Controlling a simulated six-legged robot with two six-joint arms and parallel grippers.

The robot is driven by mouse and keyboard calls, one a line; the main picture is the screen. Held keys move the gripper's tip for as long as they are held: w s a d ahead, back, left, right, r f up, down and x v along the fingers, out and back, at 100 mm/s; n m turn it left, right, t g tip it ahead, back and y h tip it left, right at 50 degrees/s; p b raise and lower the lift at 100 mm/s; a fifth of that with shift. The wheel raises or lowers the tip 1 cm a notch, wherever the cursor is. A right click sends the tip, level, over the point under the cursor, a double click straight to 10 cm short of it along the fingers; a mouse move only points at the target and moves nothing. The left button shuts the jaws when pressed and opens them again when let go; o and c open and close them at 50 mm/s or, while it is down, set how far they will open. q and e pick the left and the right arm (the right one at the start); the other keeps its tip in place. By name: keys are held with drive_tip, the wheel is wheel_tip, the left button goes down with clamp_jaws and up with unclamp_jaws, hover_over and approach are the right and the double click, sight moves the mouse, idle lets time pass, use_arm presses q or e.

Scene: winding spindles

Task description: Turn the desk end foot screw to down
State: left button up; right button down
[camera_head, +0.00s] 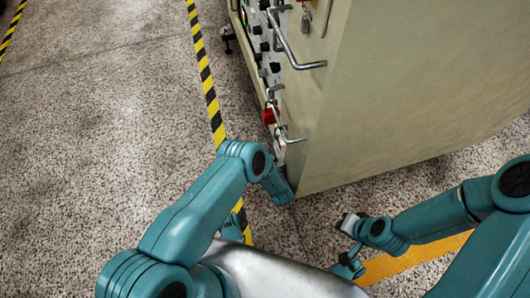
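The beige cabinet-like desk (400,90) fills the upper right, its control face turned left. A dark foot (228,42) shows under its far end. At the near end, no foot screw is visible; the lower corner there is partly covered by my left arm. The end of my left arm (278,186) is at this near lower corner. Its fingers are hidden, and I cannot tell if it touches the desk. My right gripper (348,223) is low over the floor, right of that corner and apart from the desk. Its finger opening is too small to judge.
Metal bar handles (300,60), dark knobs (264,46) and a red part (269,116) stick out from the desk's left face. A yellow-black floor stripe (205,75) runs alongside. An orange floor band (415,258) lies at lower right. The floor at left is clear.

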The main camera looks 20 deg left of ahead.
use_arm(q)
clamp_jaws()
drive_tip(key=shift+a, duration=0.1)
